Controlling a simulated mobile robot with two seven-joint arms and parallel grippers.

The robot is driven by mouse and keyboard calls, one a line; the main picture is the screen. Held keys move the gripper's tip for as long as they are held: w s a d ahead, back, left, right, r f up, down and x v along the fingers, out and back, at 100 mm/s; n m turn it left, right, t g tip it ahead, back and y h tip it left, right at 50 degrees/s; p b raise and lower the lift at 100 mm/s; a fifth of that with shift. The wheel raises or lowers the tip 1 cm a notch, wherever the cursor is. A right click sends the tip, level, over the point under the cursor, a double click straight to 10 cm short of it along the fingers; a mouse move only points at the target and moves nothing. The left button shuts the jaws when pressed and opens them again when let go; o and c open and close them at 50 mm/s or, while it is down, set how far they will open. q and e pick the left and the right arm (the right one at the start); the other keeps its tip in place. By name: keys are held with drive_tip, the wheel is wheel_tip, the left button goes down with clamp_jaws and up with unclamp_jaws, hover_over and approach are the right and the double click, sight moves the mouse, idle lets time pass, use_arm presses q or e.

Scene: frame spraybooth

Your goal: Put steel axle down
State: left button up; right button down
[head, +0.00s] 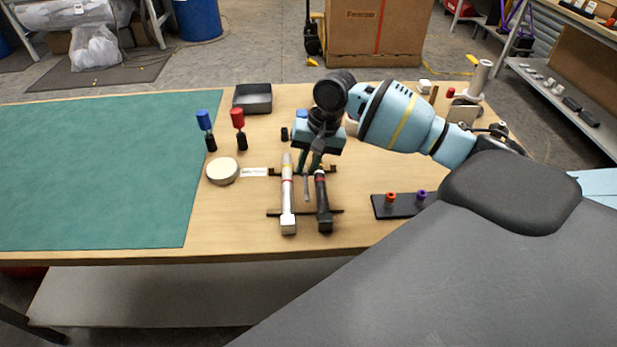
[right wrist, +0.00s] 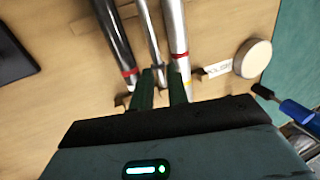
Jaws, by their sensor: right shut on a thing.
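The steel axle (head: 306,188) is a thin grey rod between two thicker tubes. My right gripper (head: 310,160) is shut on one end of it, pointing down over the table. In the right wrist view, the axle (right wrist: 150,40) runs away from between the fingers of the gripper (right wrist: 161,80). A silver tube (head: 288,195) with a red band lies on its left in the head view, and a black tube (head: 323,205) on its right. I cannot tell whether the axle touches the support beneath. My left gripper is out of view.
The tubes rest across dark crossbars (head: 275,212) on the wooden table (head: 235,215). A dark block (head: 395,207) is right. The green mat (head: 90,175) is clear.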

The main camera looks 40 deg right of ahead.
drive_tip(key=shift+s+a, duration=0.2)
drive_tip(key=f, duration=0.3)
drive_tip(key=shift+s+a, duration=0.3)
drive_tip(key=shift+f, duration=0.35)
drive_tip(key=shift+f, duration=0.3)
drive_tip(key=c, duration=1.6)
unclamp_jaws()
drive_tip(key=shift+c, duration=0.2)
drive_tip(key=shift+r, duration=0.1)
drive_tip(key=p+v, duration=0.1)
drive_tip(key=v, duration=1.1)
drive_tip(key=shift+r, duration=0.2)
drive_tip(key=shift+c, duration=0.4)
